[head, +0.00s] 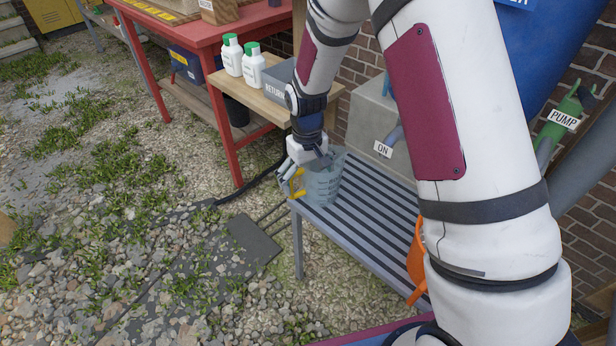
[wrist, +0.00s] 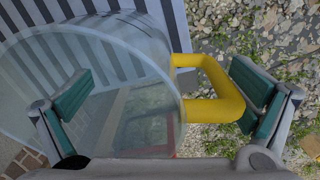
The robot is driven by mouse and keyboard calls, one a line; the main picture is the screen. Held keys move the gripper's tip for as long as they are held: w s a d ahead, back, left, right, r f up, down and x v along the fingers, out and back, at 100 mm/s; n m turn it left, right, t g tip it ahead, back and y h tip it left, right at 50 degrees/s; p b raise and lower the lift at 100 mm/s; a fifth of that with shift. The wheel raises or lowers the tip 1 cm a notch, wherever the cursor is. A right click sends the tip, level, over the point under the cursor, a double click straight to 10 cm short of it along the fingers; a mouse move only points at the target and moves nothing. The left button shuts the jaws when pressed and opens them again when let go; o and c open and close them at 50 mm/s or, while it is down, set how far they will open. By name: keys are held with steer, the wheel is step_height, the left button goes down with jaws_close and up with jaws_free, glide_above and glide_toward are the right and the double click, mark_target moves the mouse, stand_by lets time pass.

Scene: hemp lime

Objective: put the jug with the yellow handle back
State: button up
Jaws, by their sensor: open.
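The clear jug (head: 323,186) stands on the grey slatted bench (head: 362,216), near its left end. Its yellow handle (head: 297,184) points left, out past the bench edge. My gripper (head: 308,160) is right at the jug's top and partly hides it. In the wrist view the jug (wrist: 125,105) fills the left and middle, and the handle (wrist: 222,92) lies between the open fingers, close to the right finger. The left finger overlaps the jug's clear body; I cannot tell whether either finger touches.
A wooden shelf (head: 262,100) behind holds two white bottles (head: 243,61) and a grey box (head: 279,79) marked RETURN. A red table (head: 203,32) stands at the back left.

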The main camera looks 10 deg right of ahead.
steer(key=shift+r, duration=0.1)
stand_by(0.3)
step_height(320, 180, up, 7)
steer(key=p, duration=0.5)
stand_by(0.9)
stand_by(0.4)
steer(key=s+d+r+m, duration=0.1)
steer(key=s+d+r, duration=0.1)
steer(key=s+r, duration=0.65)
steer(key=s+d+r+m, duration=0.1)
steer(key=s+d+r, duration=0.3)
steer(key=r, duration=0.7)
steer(key=s+d+r+m, duration=0.1)
steer(key=s+r, duration=0.2)
steer(key=s, duration=0.9)
steer(key=s+r+m, duration=0.1)
steer(key=s+r, duration=0.2)
steer(key=s, duration=0.9)
step_height(320, 180, up, 18)
steer(key=t+p, duration=0.4)
steer(key=p, duration=1.2)
steer(key=shift+r+p, duration=0.2)
steer(key=shift+p, duration=0.2)
